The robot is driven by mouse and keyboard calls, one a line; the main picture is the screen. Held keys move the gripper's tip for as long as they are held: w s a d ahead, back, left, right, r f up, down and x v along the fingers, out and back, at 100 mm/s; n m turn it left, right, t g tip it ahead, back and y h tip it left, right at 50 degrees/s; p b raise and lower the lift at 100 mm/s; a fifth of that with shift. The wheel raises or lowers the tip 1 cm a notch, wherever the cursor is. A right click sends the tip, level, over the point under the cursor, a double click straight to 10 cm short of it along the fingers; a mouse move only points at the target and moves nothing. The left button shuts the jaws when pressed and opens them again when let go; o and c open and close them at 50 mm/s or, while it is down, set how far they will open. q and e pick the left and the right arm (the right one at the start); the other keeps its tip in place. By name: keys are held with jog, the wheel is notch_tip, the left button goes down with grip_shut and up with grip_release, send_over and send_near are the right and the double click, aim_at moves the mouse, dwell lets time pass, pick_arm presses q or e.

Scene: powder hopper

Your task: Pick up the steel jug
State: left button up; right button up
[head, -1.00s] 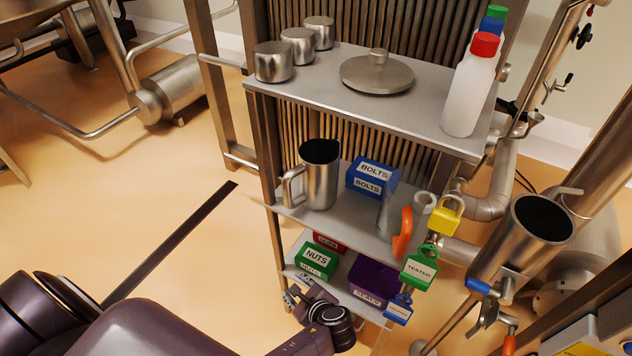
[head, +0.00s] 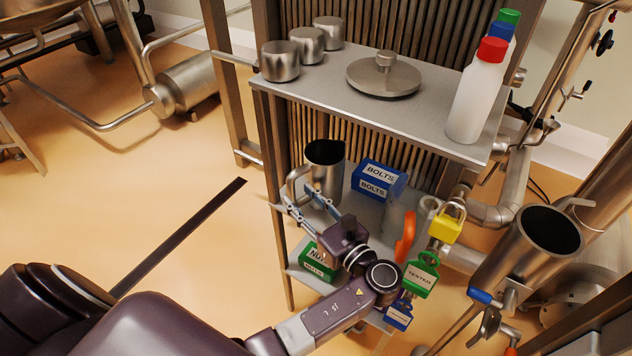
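The steel jug (head: 325,160) stands upright at the left end of the middle shelf (head: 362,213), with its dark open mouth up and its handle (head: 295,185) on the left. My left gripper (head: 303,203) is in front of the jug, near the handle and lower body. Its two fingers are spread apart, one by the handle and one across the front of the jug. I cannot tell whether either finger touches the jug. My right gripper is not in view.
A blue BOLTS bin (head: 378,180) stands right of the jug. The top shelf (head: 425,120) holds steel pots, a round lid (head: 384,77) and bottles (head: 473,95). A yellow padlock (head: 447,222) and green tag (head: 421,275) hang at right. A green NUTS bin (head: 318,262) sits below.

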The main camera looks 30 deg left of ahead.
aim_at(293, 192)
pick_arm(q)
jog(key=x, duration=0.3)
jog(key=shift+a+p, duration=0.3)
jog(key=shift+a, duration=0.15)
jog(key=shift+w+a, duration=0.15)
jog(key=shift+a, duration=0.1)
jog(key=shift+d, duration=0.1)
grip_shut()
jog(key=shift+r, duration=0.1)
